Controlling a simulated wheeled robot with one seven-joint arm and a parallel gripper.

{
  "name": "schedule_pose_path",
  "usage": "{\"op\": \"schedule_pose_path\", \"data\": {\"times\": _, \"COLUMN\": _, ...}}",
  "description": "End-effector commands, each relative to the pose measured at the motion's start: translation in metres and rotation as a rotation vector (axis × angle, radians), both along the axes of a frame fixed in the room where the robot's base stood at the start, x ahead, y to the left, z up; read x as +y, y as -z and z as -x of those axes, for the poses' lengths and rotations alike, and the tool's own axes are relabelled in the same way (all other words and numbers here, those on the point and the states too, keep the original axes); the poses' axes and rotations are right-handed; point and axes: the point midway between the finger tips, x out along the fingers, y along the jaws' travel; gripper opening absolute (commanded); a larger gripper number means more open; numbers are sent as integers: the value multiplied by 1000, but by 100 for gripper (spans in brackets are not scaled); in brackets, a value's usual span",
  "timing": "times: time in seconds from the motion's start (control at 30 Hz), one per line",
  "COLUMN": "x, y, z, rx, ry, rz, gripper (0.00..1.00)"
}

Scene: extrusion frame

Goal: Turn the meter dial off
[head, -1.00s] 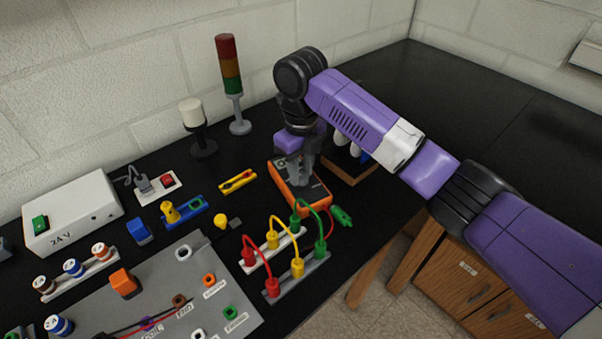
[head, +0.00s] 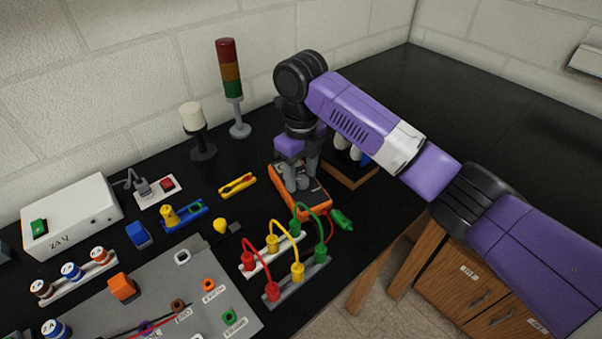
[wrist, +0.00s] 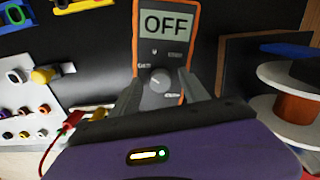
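The orange and dark grey meter (head: 316,199) lies on the black bench behind the coloured plug leads. In the wrist view the meter's screen (wrist: 166,24) reads OFF. Its round grey dial (wrist: 160,80) sits below the screen. My gripper (head: 298,184) points down over the meter in the head view. In the wrist view its two fingers (wrist: 162,88) stand apart on either side of the dial, with a gap showing between them and the dial. The lower part of the meter is hidden behind my gripper.
Red, yellow and green leads (head: 284,258) arch up just in front of the meter. A wooden tray (head: 352,178) with spools is close on its right. A signal tower (head: 231,85) and a white lamp (head: 194,122) stand at the back. The bench's far right is clear.

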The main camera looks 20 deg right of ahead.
Motion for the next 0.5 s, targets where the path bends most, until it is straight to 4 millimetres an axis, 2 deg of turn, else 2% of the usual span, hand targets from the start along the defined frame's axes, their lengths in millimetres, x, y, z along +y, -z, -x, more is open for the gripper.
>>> {"op": "schedule_pose_path", "data": {"times": 0.27, "x": 0, "y": -1, "z": 0, "rx": 0, "ry": 0, "rz": 0, "gripper": 52}}
{"op": "schedule_pose_path", "data": {"times": 0.37, "x": 0, "y": -9, "z": -1, "rx": -2, "ry": 0, "rz": -1, "gripper": 52}}
{"op": "schedule_pose_path", "data": {"times": 0.5, "x": 0, "y": -30, "z": -1, "rx": -4, "ry": -2, "rz": 0, "gripper": 52}}
